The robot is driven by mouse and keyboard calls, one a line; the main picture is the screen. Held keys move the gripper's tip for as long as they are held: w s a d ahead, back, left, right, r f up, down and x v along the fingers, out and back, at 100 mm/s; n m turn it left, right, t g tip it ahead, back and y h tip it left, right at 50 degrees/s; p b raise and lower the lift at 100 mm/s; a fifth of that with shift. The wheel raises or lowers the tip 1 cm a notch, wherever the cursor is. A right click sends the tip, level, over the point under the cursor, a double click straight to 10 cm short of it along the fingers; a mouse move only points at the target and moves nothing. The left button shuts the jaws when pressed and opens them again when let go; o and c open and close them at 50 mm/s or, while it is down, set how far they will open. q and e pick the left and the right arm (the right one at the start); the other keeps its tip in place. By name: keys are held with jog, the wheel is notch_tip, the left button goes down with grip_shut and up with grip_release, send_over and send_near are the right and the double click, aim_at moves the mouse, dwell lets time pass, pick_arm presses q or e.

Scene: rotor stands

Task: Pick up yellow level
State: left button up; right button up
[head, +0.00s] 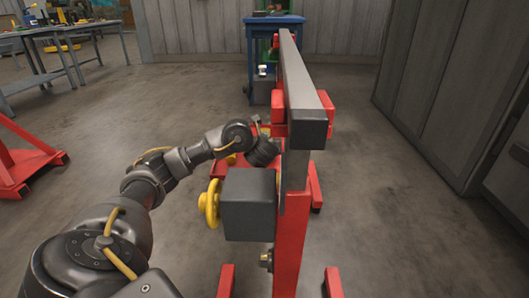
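No yellow level can be clearly made out in the head view. My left arm reaches in from the left, and its gripper end (262,151) is beside the post of a red stand (291,240). The gripper's fingers are too dark and small to tell open from shut, and I cannot tell whether it touches the stand. A small yellow patch (231,159) shows just below the wrist; what it belongs to is unclear. A yellow handwheel (212,203) sits on the left side of a grey box (248,205) on the stand. My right gripper is out of view.
The stand's long grey beam (297,75) runs away from me. A blue table (273,40) stands behind it. A workbench (60,33) with small items is at back left, and another red stand (25,160) at left. Grey cabinets (450,85) line the right; floor between is clear.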

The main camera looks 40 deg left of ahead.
pick_arm(q)
jog(key=shift+w+a, duration=0.1)
jog(key=c, duration=1.2)
jog(key=shift+r, duration=0.1)
